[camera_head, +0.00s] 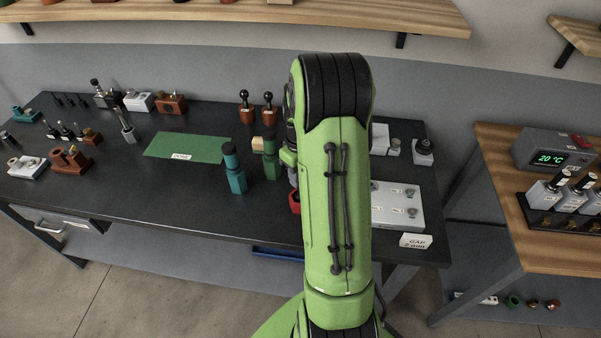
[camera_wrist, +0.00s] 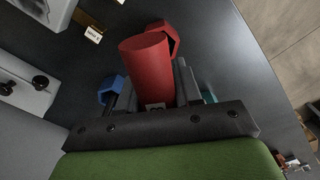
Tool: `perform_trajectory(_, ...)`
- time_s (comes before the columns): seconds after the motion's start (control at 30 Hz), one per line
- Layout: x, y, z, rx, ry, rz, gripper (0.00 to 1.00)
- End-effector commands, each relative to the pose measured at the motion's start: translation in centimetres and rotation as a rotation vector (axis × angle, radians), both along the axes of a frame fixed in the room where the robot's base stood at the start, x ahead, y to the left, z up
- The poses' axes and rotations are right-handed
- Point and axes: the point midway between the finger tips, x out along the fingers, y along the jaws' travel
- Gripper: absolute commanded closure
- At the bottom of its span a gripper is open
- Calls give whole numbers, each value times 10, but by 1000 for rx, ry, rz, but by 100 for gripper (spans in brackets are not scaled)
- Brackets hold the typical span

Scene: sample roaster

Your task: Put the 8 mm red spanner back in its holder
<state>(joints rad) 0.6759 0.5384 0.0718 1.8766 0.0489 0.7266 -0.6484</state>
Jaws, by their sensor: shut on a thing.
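In the wrist view my gripper (camera_wrist: 152,92) is shut on the red spanner (camera_wrist: 147,62), seen as a thick red cylinder between the two fingers. A small pale mark, perhaps its size number, shows near its base. A red hexagonal piece (camera_wrist: 167,34) shows behind its far end; I cannot tell whether it is part of the spanner or a separate holder. A blue hexagonal piece (camera_wrist: 110,90) is left of the fingers. In the head view a red piece (camera_head: 294,201) shows beside my arm, which hides my gripper and most of that area.
A teal upright piece (camera_head: 234,170) and a green one (camera_head: 270,160) stand left of my arm. A green mat (camera_head: 186,147) lies further left. A white panel (camera_head: 398,205) with knobs and a "GAP" block (camera_head: 416,241) are at right. Dark table (camera_head: 150,210) is clear at front left.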

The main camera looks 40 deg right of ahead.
Motion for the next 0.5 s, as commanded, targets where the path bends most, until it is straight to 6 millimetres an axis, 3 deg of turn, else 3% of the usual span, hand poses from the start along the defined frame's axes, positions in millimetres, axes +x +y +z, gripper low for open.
perform_trajectory(0.5, 0, 0, -9, 0, -1, 0, 100)
